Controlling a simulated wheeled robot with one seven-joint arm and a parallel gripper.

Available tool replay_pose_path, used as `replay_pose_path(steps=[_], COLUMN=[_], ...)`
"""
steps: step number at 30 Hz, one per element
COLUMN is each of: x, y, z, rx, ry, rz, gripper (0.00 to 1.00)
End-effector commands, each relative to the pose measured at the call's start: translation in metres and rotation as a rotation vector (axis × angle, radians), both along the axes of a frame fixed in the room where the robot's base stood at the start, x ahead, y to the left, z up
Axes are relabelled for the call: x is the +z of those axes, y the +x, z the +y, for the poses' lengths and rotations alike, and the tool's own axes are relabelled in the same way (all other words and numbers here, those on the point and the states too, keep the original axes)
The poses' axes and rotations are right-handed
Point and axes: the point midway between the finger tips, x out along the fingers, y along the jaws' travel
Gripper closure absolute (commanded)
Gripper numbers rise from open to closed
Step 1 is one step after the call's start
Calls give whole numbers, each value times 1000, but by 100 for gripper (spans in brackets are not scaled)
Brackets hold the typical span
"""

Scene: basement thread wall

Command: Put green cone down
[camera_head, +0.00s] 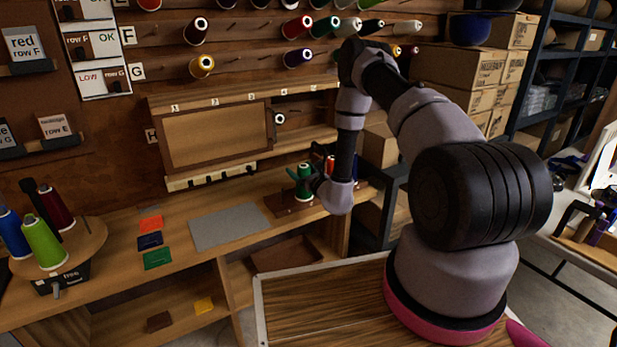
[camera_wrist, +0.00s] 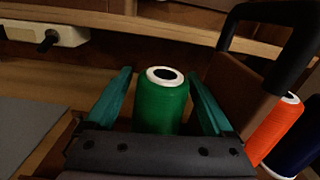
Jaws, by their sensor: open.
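The green cone (camera_head: 304,172) stands upright on a small wooden rack (camera_head: 283,204) on the bench, below the wall board. It also shows in the wrist view (camera_wrist: 160,106), with its white top and dark hole uncovered. My gripper (camera_wrist: 159,77) is open, with one teal finger on each side of the green cone. A gap shows on both sides near the fingertips; the cone's lower part is hidden behind my gripper body.
An orange cone (camera_wrist: 273,128) and a dark blue cone (camera_wrist: 303,152) stand right of the green one. A dark bar (camera_wrist: 272,14) rises nearby. Left are a grey mat (camera_head: 229,226) and a round stand (camera_head: 88,243) with several cones, one light green.

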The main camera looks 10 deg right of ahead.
Motion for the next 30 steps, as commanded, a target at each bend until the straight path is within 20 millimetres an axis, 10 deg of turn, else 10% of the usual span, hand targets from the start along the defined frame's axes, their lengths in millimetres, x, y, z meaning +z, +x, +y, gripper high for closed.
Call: replay_pose_path(steps=[13, 23, 30], x=[-1, 1, 75], y=[-86, -105, -92], z=[-29, -34, 5], rx=[-1, 0, 205], ry=[1, 1, 26], rz=[4, 0, -95], gripper=[13, 13, 13])
